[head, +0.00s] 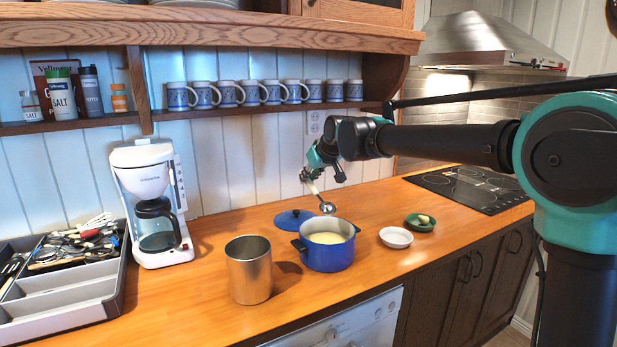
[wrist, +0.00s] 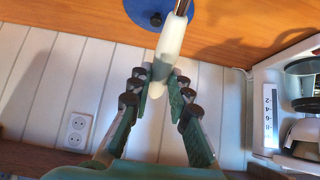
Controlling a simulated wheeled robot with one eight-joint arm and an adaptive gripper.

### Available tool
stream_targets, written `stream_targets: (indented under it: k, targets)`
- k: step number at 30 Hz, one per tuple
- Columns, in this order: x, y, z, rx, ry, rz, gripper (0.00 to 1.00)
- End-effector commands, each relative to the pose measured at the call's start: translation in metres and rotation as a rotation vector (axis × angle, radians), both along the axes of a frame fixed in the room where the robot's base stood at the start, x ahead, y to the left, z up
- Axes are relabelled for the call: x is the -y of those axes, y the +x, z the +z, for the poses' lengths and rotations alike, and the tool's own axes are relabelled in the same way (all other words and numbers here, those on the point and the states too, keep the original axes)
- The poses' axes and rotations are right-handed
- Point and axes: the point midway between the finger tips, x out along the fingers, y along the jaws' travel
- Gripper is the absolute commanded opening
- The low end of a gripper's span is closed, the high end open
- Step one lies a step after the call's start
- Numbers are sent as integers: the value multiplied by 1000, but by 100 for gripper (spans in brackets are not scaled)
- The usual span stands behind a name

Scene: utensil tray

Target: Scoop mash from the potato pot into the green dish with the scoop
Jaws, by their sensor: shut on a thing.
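My gripper (head: 312,174) is shut on the white handle of the scoop (head: 327,207); the handle (wrist: 172,38) runs up between my fingers (wrist: 160,82) in the wrist view. The scoop's metal bowl hangs down above the far side of the potato pot, apart from it. Whether it holds mash is too small to tell. The potato pot (head: 327,258) is blue and open, with pale mash (head: 327,238) inside. The green dish (head: 413,227) stands to the right and holds a small pale yellow lump (head: 423,218).
A white bowl (head: 396,238) stands between pot and green dish. A blue lid (head: 294,219) lies behind the pot. A metal canister (head: 248,272) stands to its left. A coffee maker (head: 148,190) and utensil tray (head: 75,301) are further left. Mugs line the shelf above.

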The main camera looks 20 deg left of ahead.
Motion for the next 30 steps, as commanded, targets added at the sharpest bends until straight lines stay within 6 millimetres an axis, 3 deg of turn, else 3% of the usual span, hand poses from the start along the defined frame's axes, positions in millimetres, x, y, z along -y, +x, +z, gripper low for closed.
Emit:
stream_targets:
  k: [9,30]
  targets:
    - [18,-14,-8,175,206,-3,0]
    - [17,-13,-62,169,200,-3,0]
